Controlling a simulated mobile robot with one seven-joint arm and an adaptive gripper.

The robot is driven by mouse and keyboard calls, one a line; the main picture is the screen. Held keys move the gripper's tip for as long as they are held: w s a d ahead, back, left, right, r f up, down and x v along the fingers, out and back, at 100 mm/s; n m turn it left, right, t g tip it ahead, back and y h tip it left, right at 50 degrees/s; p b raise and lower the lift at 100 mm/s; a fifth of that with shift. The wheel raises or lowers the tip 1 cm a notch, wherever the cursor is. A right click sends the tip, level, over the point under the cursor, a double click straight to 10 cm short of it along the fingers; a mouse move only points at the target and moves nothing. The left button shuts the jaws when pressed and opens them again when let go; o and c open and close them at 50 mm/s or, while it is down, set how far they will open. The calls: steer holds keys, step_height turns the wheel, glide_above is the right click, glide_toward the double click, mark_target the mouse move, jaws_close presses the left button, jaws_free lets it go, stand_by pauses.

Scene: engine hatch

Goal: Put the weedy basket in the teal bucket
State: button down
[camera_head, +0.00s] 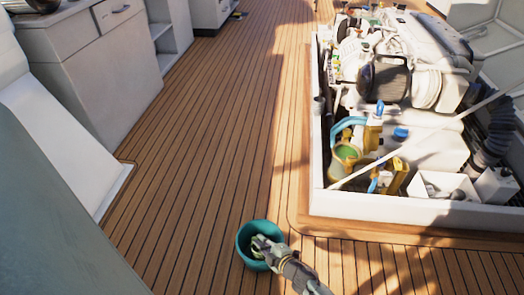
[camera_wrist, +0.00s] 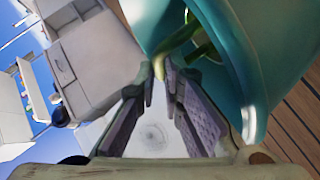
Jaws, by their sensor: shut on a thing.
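The teal bucket (camera_head: 241,250) stands on the wooden deck at the bottom centre of the head view. In the wrist view its teal wall (camera_wrist: 235,60) fills the upper right. My gripper (camera_head: 262,245) reaches into the bucket's mouth from the lower right. In the wrist view my gripper (camera_wrist: 164,75) has its fingertips close together on a yellow-green piece of the weedy basket (camera_wrist: 178,42). In the head view a small pale green part of the basket (camera_head: 256,243) shows inside the bucket's rim. Most of the basket is hidden by my gripper and the bucket.
The open engine hatch (camera_head: 420,212) with its white rim lies to the right, holding the engine (camera_head: 400,60), hoses and yellow-green parts. Grey cabinets (camera_head: 95,60) stand at the left. The deck (camera_head: 200,130) between them is clear.

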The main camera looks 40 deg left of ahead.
steer(key=shift+f, duration=0.15)
steer(key=c, duration=1.7)
jaws_free()
steer(key=p+v, duration=0.1)
steer(key=v, duration=1.1)
steer(key=shift+p, duration=0.35)
steer(key=shift+s, duration=0.1)
